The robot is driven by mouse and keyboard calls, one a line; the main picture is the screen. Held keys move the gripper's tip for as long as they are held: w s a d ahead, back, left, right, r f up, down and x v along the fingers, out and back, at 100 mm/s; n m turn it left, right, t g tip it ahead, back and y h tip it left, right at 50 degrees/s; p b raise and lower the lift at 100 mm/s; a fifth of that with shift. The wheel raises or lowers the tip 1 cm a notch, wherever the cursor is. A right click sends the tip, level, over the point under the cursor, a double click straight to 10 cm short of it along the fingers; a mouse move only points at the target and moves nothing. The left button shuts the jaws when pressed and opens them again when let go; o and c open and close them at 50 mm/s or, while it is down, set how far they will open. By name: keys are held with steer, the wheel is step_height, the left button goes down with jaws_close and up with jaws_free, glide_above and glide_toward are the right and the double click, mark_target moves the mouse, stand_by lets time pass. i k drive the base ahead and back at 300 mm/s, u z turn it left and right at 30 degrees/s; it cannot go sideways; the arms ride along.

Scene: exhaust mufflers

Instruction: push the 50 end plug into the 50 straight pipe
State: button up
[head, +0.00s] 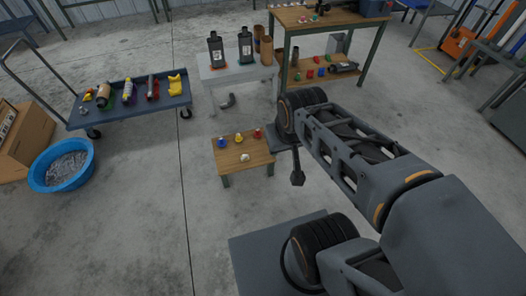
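Several small coloured pieces sit on the low wooden table: a blue one (222,142), a yellow one (239,138), a red one (257,134) and a whitish one (244,157). They may be plugs, but no size marks are readable, so I cannot tell which is the 50 end plug. Brown tubes (266,51) stand upright at the right end of the grey table, and tube-like pieces (152,88) lie on the cart. I cannot tell which is the 50 straight pipe. My gripper (297,179) hangs right of the low table, small and dark; its fingers are unclear.
The low wooden table (229,162) stands on open floor. Behind it are the grey table (218,74) with two dark canisters and a taller wooden bench (290,18). A curved grey pipe (227,101) is below the grey table. Left are the cart (77,119) and a blue tub (40,176).

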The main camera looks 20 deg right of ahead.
mark_target(128, 87)
steer(key=k, duration=0.2)
steer(key=z, duration=1.05)
steer(key=i, duration=3.55)
steer(key=u, duration=4.3)
